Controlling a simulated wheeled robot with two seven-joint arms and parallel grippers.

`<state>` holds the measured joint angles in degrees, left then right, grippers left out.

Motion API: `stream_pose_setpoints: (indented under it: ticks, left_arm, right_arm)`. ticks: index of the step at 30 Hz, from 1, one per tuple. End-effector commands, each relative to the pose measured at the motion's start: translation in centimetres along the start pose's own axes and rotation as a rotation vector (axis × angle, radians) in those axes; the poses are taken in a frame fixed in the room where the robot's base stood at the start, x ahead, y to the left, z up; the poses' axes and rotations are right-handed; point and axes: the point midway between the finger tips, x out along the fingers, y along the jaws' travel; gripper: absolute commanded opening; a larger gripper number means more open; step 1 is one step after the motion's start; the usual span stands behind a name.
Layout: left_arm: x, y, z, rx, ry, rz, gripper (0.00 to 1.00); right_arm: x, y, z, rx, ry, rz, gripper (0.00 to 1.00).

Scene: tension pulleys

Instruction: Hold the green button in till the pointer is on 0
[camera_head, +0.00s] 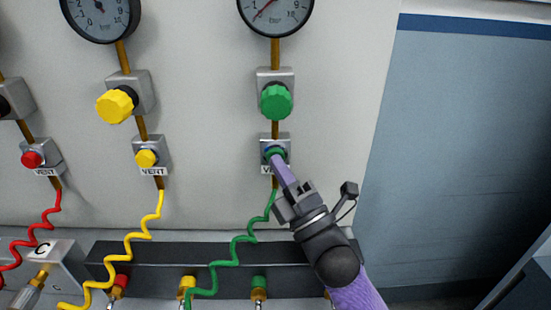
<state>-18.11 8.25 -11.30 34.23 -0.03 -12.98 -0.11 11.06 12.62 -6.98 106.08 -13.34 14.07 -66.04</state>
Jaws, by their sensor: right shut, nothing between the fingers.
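The green button (273,150) is on a grey block low on the panel, under the green knob (276,103). My right gripper (277,161) is shut and empty. Its purple fingertips are at the button and cover part of it; I cannot tell how far the button is pressed in. The gauge (277,13) above the green knob is cut off by the top edge. Its red pointer slants toward the lower left of the dial, and I cannot read its exact value. My left gripper is not in view.
To the left are a yellow knob (115,105), a yellow button (147,158), a red button (32,159) and another gauge (100,12). Coiled red, yellow and green hoses hang down to a dark rail (215,249). Right of the panel is a blue-grey wall.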

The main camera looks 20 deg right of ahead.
Motion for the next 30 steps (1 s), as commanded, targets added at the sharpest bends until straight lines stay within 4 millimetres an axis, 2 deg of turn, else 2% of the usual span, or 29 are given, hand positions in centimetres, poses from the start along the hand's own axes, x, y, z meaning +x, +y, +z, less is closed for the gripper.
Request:
stream_pose_setpoints:
  ticks: [12, 21, 30]
  left_arm:
    - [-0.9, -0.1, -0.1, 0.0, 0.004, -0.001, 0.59]
    - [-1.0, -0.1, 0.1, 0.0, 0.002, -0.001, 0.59]
    - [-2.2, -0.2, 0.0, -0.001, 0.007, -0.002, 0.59]
  right_arm:
    - [-1.2, 1.0, -0.9, 0.0, 0.0, 0.0, 0.0]
    - [-1.4, 1.1, -1.1, 0.001, 0.0, 0.0, 0.0]
    - [-3.5, 2.6, -2.5, 0.002, -0.001, -0.001, 0.0]
